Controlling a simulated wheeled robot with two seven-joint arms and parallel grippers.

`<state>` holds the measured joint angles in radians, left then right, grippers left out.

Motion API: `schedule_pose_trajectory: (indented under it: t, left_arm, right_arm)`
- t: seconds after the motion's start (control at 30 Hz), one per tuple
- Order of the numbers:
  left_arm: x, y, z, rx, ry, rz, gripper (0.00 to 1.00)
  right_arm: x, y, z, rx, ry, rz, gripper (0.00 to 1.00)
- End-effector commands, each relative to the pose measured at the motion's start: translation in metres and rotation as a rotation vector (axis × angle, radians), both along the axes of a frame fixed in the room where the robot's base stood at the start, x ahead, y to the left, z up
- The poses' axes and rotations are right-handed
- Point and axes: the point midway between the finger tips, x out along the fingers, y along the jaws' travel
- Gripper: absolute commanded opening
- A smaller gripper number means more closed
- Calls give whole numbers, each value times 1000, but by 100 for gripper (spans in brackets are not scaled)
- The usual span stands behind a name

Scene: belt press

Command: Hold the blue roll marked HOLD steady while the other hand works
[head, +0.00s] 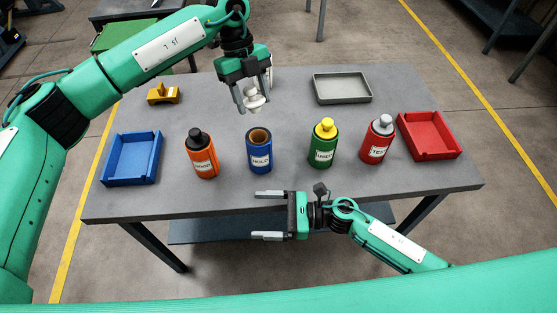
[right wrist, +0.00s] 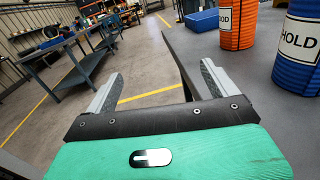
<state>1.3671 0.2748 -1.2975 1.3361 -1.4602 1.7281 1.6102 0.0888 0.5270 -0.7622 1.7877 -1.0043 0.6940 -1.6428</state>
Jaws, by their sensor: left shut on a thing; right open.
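The blue roll marked HOLD (head: 260,150) stands upright on the grey table, its brown hollow top uncovered. It also shows at the right edge of the right wrist view (right wrist: 297,50), partly cut off. My left gripper (head: 252,100) is above the table, behind the roll and apart from it. It is shut on a small whitish cap-like piece (head: 254,99). My right gripper (head: 256,215) is open and empty at the table's front edge, nearer than the roll and not touching it. Its two spread fingers show in the right wrist view (right wrist: 160,80).
An orange roll (head: 202,160) with a black cap stands left of the blue roll. Green (head: 323,150) and red (head: 376,147) capped rolls stand right. A blue tray (head: 132,176), a red tray (head: 433,152), a grey tray (head: 342,99) and a yellow block (head: 163,97) lie around them.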

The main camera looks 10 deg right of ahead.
Motion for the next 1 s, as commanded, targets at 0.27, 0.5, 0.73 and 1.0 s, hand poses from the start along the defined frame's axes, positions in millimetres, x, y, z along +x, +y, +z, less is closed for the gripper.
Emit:
schedule_pose_trajectory:
  t: [0.27,0.5,0.73,1.0]
  left_arm:
    - [0,0,0,0,0,0,30]
    - [0,0,0,0,0,0,30]
    - [0,0,0,0,0,0,30]
    - [0,0,0,0,0,0,30]
  right_arm:
    - [121,-45,10,52,37,-314,90]
    - [154,-47,1,-29,-63,-461,90]
    - [169,-29,0,-38,-77,-474,90]
    - [190,3,-1,-39,-75,-473,90]
